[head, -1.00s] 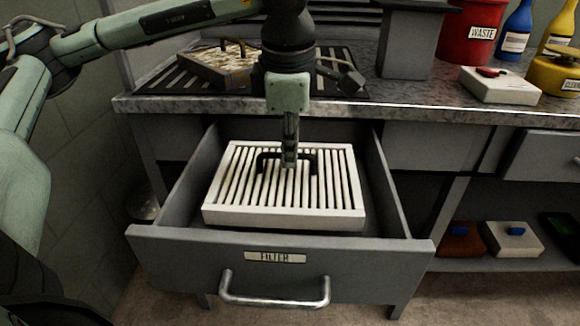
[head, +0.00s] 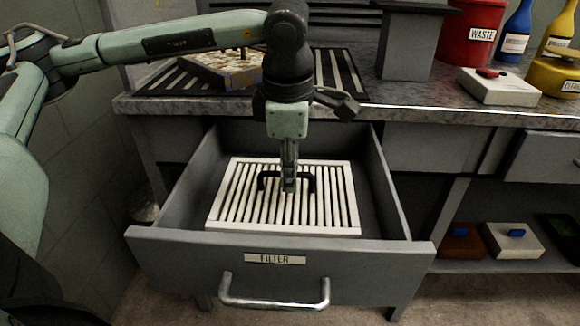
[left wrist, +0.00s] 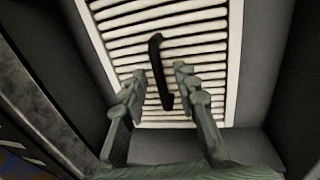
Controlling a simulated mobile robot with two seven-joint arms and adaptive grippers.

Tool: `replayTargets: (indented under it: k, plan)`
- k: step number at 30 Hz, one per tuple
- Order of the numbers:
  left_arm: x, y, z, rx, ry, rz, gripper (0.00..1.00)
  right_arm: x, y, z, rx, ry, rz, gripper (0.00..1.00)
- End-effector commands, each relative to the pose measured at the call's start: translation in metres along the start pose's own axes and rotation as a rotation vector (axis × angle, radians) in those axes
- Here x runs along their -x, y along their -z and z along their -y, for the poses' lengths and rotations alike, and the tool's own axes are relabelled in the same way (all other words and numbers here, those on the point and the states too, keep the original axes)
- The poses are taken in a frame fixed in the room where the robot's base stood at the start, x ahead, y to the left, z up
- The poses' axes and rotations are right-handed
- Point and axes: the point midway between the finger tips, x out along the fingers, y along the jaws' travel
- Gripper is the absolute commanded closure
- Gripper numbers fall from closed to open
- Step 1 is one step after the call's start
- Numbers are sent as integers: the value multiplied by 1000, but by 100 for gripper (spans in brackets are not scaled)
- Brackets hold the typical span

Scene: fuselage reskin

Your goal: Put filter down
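The white slatted filter (head: 235,205) lies inside the open grey drawer labelled FILTER (head: 180,252), seemingly flat on its floor. Its black handle (head: 307,180) stands up from the middle. My left gripper (head: 289,188) points straight down at the handle. In the left wrist view, the fingers (left wrist: 159,74) are spread, with the handle (left wrist: 157,60) between them and a gap showing on both sides. The filter (left wrist: 190,25) fills the upper middle of that view. My right gripper is in neither view.
On the worktop (head: 440,112) behind, a dirty filter (head: 215,68) sits on a dark slatted grate (head: 345,75). A red WASTE bin (head: 470,30), bottles and a white box with a red button (head: 498,86) stand right.

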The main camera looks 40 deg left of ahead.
Motion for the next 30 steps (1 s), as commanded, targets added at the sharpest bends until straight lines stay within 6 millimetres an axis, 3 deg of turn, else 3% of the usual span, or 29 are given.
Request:
replayTargets:
  k: [7, 21, 30]
  plan:
    - [16, -1, -1, 0, -3, 3, 70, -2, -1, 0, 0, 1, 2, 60]
    - [108, -1, -1, -1, -1, 2, 70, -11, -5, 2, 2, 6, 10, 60]
    - [122, 0, 0, -2, 0, 0, 70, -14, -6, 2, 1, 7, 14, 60]
